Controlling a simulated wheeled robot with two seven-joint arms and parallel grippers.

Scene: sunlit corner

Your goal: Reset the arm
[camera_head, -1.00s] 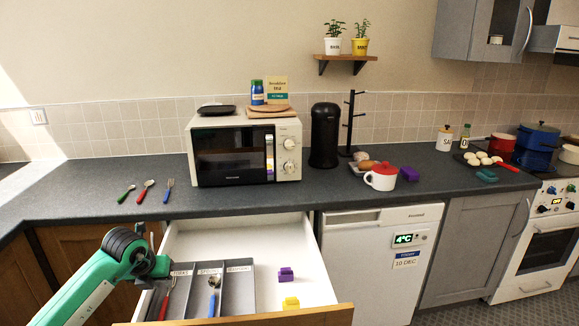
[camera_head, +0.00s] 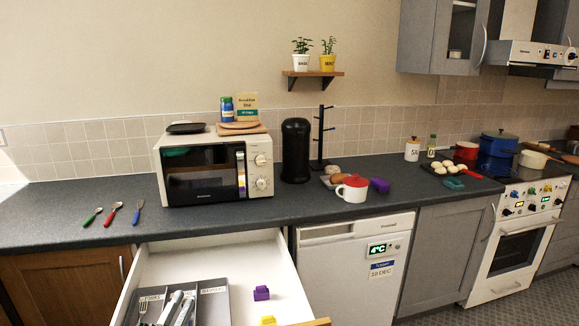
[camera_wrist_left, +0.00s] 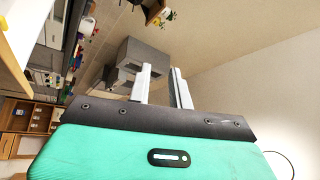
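My left gripper (camera_wrist_left: 163,88) shows in the left wrist view. Its two pale grey fingers stand apart with a gap between them, and nothing is held there. A dark mount and a green wrist body (camera_wrist_left: 150,155) sit behind the fingers. In the head view I cannot make out the left gripper. My right gripper is in neither view.
An open drawer (camera_head: 222,258) juts out below the counter (camera_head: 85,190), holding a grey cutlery tray (camera_head: 214,305), a purple block (camera_head: 261,293) and a yellow block (camera_head: 268,320).

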